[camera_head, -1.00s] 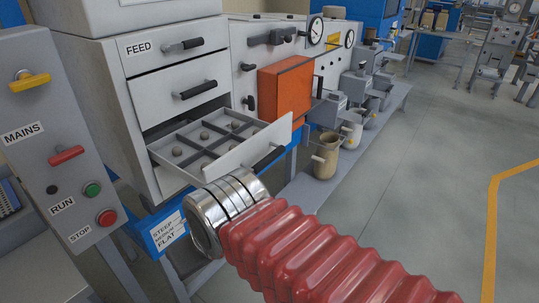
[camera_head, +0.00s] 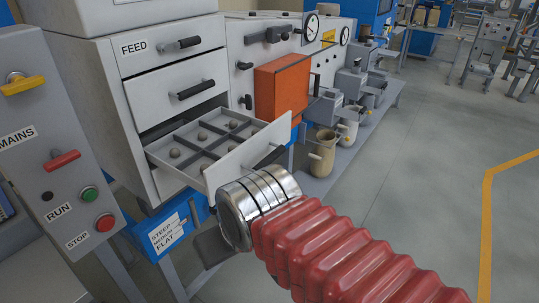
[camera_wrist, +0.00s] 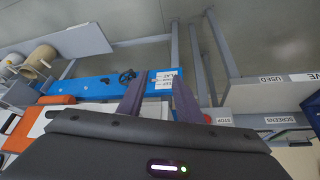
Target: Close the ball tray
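The ball tray (camera_head: 230,170) is a pulled-out drawer in the grey cabinet. Dark dividers split it into compartments, several holding a small greyish ball. Its white front panel bears a dark bar handle (camera_head: 270,156), partly hidden by the panel's edge and my arm. My red-sleeved arm with a silver collar lies in front of the tray's near lower side. In the head view only a grey part shows below the collar. In the wrist view my gripper (camera_wrist: 157,84) has two fingers apart with nothing between them, over the blue frame. I cannot tell whether my arm touches the tray.
Two shut drawers with handles sit above, the top labelled FEED (camera_head: 134,48). An orange box (camera_head: 282,90) stands right of the tray. A control panel (camera_head: 50,150) with MAINS, RUN and STOP is at left. Beige cups (camera_head: 322,155) stand farther right. Open floor lies at right.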

